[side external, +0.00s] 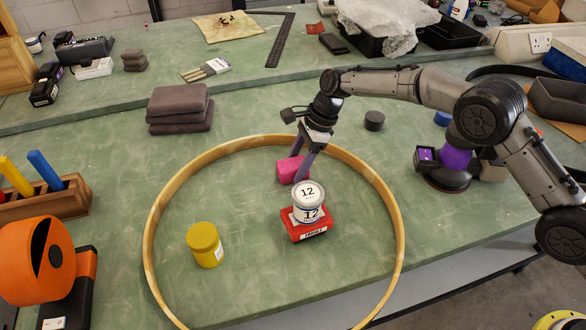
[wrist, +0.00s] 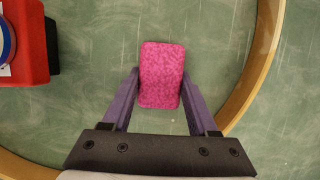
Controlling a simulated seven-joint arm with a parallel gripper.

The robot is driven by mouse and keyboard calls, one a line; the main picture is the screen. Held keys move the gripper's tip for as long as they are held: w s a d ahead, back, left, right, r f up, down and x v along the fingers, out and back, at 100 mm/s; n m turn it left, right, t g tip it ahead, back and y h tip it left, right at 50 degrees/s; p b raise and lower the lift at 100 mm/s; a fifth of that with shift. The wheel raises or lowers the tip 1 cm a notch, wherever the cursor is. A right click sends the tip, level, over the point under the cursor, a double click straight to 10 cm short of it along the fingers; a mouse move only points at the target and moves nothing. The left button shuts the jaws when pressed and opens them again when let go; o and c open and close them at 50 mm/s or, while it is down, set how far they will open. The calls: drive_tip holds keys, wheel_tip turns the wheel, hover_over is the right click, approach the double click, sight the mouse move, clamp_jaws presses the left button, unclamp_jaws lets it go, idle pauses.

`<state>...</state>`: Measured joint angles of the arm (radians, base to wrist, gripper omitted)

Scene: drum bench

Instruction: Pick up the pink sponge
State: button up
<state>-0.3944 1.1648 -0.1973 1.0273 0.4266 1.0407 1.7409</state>
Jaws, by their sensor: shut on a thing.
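The pink sponge (side external: 291,170) is inside the wooden hoop in the side view, behind the white tin. In the wrist view the pink sponge (wrist: 161,75) lies between the two purple fingers, with a finger against each long side. My gripper (side external: 301,167) is shut on the sponge; it also shows in the wrist view (wrist: 160,88). I cannot tell for certain whether the sponge touches the bench or is slightly above it. Part of the sponge's right side is hidden by a finger in the side view.
A wooden hoop (side external: 153,220) surrounds the work area. A white tin (side external: 309,203) marked 12 stands on a red block (side external: 293,231) close in front of the sponge. A yellow jar (side external: 205,245) stands to the left. Grey folded cloths (side external: 180,108) lie behind the hoop.

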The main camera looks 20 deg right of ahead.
drive_tip(key=shift+c, duration=1.2)
drive_tip(key=shift+r, duration=0.15)
